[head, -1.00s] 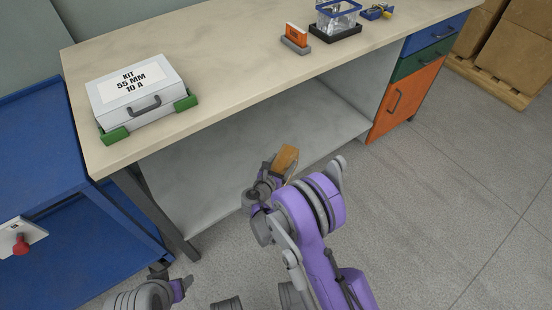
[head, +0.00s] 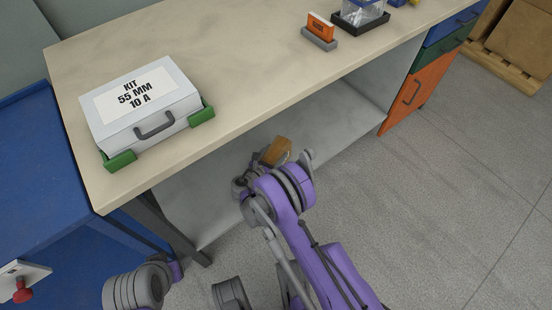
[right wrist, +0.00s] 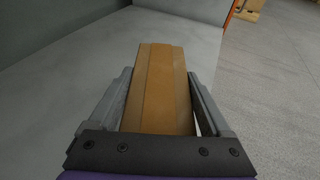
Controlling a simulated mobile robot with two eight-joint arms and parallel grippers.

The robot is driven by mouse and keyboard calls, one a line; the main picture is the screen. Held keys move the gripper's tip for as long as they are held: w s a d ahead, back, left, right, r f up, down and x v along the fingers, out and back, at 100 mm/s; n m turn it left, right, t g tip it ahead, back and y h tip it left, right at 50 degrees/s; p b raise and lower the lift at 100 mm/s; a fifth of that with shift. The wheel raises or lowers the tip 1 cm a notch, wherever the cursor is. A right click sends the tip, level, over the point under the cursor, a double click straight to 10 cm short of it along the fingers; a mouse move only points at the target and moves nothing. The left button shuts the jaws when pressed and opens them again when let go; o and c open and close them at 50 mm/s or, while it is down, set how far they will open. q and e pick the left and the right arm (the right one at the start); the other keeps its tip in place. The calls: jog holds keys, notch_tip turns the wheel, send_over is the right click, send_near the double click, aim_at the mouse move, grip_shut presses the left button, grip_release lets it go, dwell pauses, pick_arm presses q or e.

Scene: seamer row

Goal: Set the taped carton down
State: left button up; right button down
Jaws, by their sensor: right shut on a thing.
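The taped carton (head: 276,151) is a small brown box with a paler tape strip along its top. My right gripper (head: 260,168) is shut on it. In the right wrist view the carton (right wrist: 163,85) lies between the two grey fingers (right wrist: 163,108) and points away from the camera. It appears in front of or over the pale lower shelf (head: 215,190) of the workbench; I cannot tell whether it touches the shelf. My left arm shows at the bottom left of the head view, but its gripper cannot be made out.
The workbench top (head: 235,85) is above the shelf. A blue cabinet (head: 40,170) is at left.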

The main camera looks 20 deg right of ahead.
jog(key=shift+f+b, duration=0.55)
jog(key=shift+f, duration=1.55)
jog(key=shift+f, duration=0.15)
grip_release()
